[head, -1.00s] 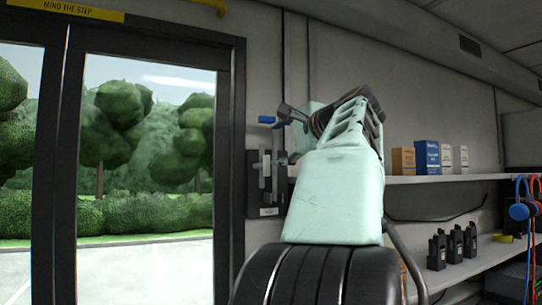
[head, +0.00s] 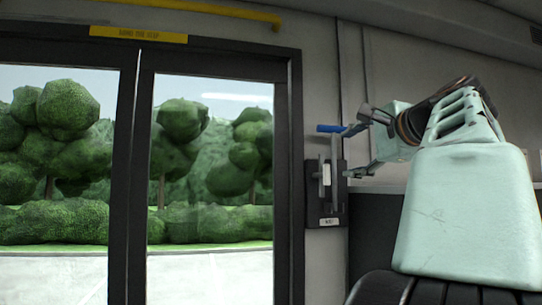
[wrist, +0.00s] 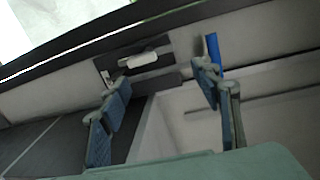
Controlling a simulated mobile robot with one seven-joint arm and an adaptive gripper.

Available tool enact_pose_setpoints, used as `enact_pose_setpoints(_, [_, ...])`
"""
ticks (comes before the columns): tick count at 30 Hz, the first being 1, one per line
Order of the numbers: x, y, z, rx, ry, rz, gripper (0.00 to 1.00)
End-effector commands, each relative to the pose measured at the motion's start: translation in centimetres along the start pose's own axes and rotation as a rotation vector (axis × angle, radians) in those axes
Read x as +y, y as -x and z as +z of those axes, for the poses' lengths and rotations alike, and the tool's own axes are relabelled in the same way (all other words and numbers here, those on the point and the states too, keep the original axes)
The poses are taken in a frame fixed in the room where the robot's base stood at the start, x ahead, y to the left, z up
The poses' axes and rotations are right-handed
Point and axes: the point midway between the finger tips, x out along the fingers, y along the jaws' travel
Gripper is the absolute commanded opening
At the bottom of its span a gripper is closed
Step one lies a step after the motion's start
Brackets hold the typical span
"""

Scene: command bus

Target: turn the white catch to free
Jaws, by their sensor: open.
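The white catch (head: 326,174) is a small pale bar on a dark wall plate right of the door; it lies near the centre of the wrist view (wrist: 146,59). A grey lever with a blue handle (head: 329,128) is on the same plate; the blue part shows behind my right finger in the wrist view (wrist: 215,52). My gripper (head: 347,152) is open and empty, fingers spread one above the other, just right of the plate. In the wrist view the catch lies beyond the gap between the fingertips (wrist: 160,82). I cannot tell whether a finger touches the lever.
The dark-framed glass door (head: 139,190) fills the left, with a yellow sign (head: 138,34) and a yellow rail (head: 215,13) above. A label (head: 329,221) is at the plate's foot. Bare wall (head: 322,80) is clear above the plate.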

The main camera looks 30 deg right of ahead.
Motion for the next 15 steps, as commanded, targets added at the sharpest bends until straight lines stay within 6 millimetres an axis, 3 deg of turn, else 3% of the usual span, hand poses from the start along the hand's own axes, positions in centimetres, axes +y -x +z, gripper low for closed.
enact_pose_setpoints(7, [0.2,1.6,0.0,0.001,0.0,-0.001,0.58])
enact_pose_setpoints(15, [0.2,1.9,0.0,0.0,0.0,0.0,0.58])
